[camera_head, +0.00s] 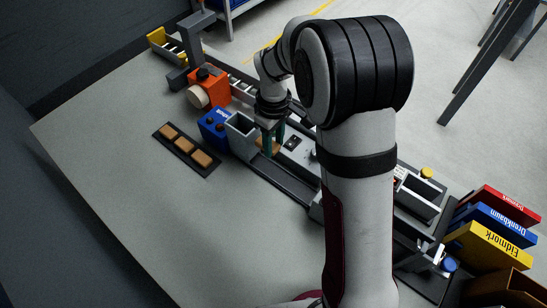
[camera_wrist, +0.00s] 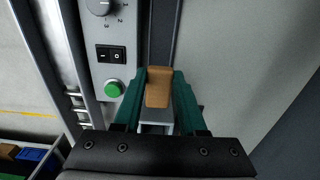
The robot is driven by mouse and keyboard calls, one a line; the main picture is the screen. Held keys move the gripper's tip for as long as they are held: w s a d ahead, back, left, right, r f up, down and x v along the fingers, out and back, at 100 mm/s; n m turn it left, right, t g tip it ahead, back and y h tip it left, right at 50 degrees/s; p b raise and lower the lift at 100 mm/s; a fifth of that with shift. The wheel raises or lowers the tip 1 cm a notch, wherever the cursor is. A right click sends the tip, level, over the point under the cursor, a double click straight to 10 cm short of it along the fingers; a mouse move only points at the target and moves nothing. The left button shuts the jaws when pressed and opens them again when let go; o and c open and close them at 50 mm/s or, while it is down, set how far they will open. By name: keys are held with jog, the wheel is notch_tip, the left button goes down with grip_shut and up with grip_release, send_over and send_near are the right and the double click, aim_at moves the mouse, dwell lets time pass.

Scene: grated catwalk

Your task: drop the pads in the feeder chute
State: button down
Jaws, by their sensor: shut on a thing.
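My gripper (camera_head: 272,142) is shut on a tan pad, which shows between the green fingers in the wrist view (camera_wrist: 158,86). In the head view the held pad (camera_head: 268,146) is just right of a grey open-topped box that looks like the feeder chute (camera_head: 241,124), over the machine's rail. A grey edge below the pad in the wrist view may be part of that chute; I cannot tell for certain. Several more tan pads, one of them here (camera_head: 185,145), lie in a row on a dark tray (camera_head: 211,172) left of the chute.
A blue box (camera_head: 208,132) and an orange motor housing (camera_head: 215,85) stand beside the chute. A control panel with a green button (camera_wrist: 112,89) and switch (camera_wrist: 111,54) is near my gripper. The bench's left side is clear.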

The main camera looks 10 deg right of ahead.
jog(key=r, duration=0.7)
jog(key=shift+w+a+r, duration=0.15)
jog(key=shift+w+r, duration=0.05)
jog(key=shift+r, duration=0.1)
jog(key=shift+w+a+f, duration=0.65)
jog(key=shift+w+a, duration=0.25)
jog(key=shift+a, duration=0.05)
jog(key=shift+w+a+f, duration=0.6)
jog(key=shift+w+a, duration=0.3)
jog(key=shift+w+a+f, duration=0.65)
jog(key=shift+w+a, duration=0.25)
jog(key=shift+a, duration=0.05)
grip_release()
jog(key=shift+r, duration=0.1)
